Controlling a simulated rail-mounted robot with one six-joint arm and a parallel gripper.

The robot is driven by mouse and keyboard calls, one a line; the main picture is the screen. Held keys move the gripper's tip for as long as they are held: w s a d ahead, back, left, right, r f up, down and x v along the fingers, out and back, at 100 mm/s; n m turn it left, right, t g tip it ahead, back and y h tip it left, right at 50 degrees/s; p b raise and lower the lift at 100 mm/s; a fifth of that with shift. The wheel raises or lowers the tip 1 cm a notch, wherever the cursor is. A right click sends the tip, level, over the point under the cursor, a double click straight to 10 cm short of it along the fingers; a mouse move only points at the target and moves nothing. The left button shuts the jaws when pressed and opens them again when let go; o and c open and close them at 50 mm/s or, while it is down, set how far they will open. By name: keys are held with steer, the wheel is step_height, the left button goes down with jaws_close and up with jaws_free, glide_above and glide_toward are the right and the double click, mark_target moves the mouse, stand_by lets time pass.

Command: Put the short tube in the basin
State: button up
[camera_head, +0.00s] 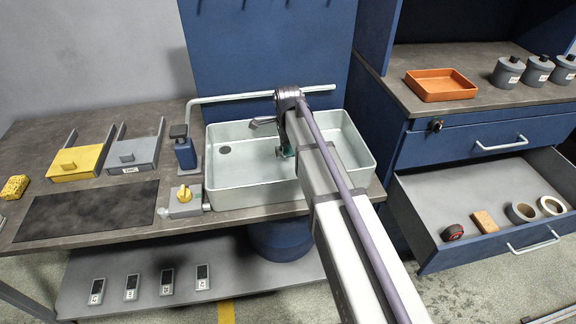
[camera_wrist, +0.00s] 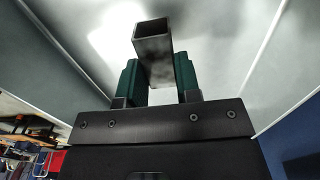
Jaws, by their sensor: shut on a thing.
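A short square grey metal tube (camera_wrist: 155,48) is held between the two green fingers of my gripper (camera_wrist: 157,75) in the wrist view. Its open square end faces up in that picture. The basin (camera_head: 232,175) is a pale metal sink set in the left counter in the head view. My gripper (camera_head: 286,151) is over or inside the basin, mostly hidden by my arm. The tube cannot be made out in the head view. Pale basin walls surround the tube in the wrist view; whether it touches the basin floor, I cannot tell.
A pipe (camera_head: 220,97) runs along the basin's back edge. A blue dispenser (camera_head: 184,150) and a yellow-knobbed valve (camera_head: 184,195) stand left of it. An open drawer (camera_head: 440,200) with several items and an orange tray (camera_head: 440,85) are at right.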

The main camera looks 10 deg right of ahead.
step_height(320, 180, down, 4)
steer(key=b, duration=0.3)
steer(key=shift+b, duration=0.4)
steer(key=shift+r+p, duration=0.25)
steer(key=shift+p, duration=0.05)
steer(key=shift+f+b, duration=0.3)
steer(key=o, duration=0.9)
steer(key=shift+r, duration=0.1)
steer(key=shift+o, duration=0.2)
step_height(320, 180, up, 13)
steer(key=p, duration=1.3)
steer(key=shift+s+f, duration=0.1)
steer(key=shift+f, duration=0.15)
